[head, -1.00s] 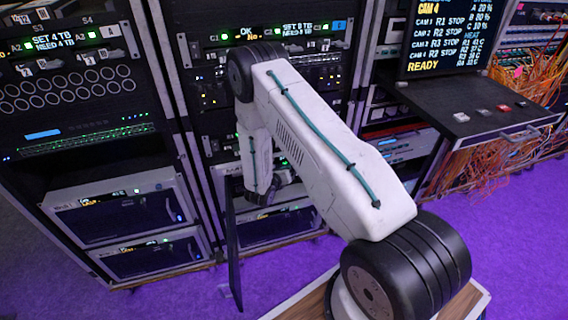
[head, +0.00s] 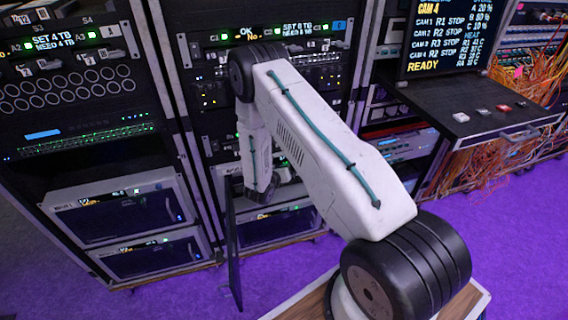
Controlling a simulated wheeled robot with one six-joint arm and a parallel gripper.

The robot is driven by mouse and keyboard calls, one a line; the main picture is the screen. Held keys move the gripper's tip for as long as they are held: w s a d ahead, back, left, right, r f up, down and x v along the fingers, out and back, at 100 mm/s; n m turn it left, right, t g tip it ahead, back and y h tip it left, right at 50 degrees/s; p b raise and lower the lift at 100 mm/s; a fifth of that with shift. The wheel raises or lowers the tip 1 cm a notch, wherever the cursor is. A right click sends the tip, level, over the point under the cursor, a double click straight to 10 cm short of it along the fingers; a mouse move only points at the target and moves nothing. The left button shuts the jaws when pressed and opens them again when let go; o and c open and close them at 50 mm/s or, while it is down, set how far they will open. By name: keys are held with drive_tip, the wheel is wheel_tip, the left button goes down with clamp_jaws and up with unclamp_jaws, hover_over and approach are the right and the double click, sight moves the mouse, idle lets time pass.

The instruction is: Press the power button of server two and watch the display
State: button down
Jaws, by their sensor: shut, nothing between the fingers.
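Two server boxes with dark fronts and small lit displays sit low in the left rack: an upper one (head: 125,212) and a lower one (head: 150,262). A third box (head: 285,229) stands low in the middle rack, partly behind my arm. The labels are too small to tell which is server two. A small yellow display (head: 90,201) is lit on the upper left box, its text unclear. I cannot make out a power button. My arm reaches down in front of the middle rack. Its wrist shows, but my gripper's fingers do not.
A dark upright panel (head: 233,255) stands below my wrist, at the middle rack. A monitor (head: 447,37) reading "CAM 4" and "READY" stands at upper right, above a shelf with small buttons (head: 481,111). Orange cables hang right.

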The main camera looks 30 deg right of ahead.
drive_tip(key=shift+w, duration=0.3)
drive_tip(key=shift+s, duration=0.1)
idle(0.4)
drive_tip(key=shift+s+a, duration=0.2)
drive_tip(key=shift+s, duration=0.5)
drive_tip(key=shift+s, duration=0.1)
drive_tip(key=s, duration=0.2)
drive_tip(key=s+a, duration=0.1)
drive_tip(key=s, duration=0.1)
drive_tip(key=shift+s+a, duration=0.15)
drive_tip(key=shift+s, duration=0.15)
idle(0.6)
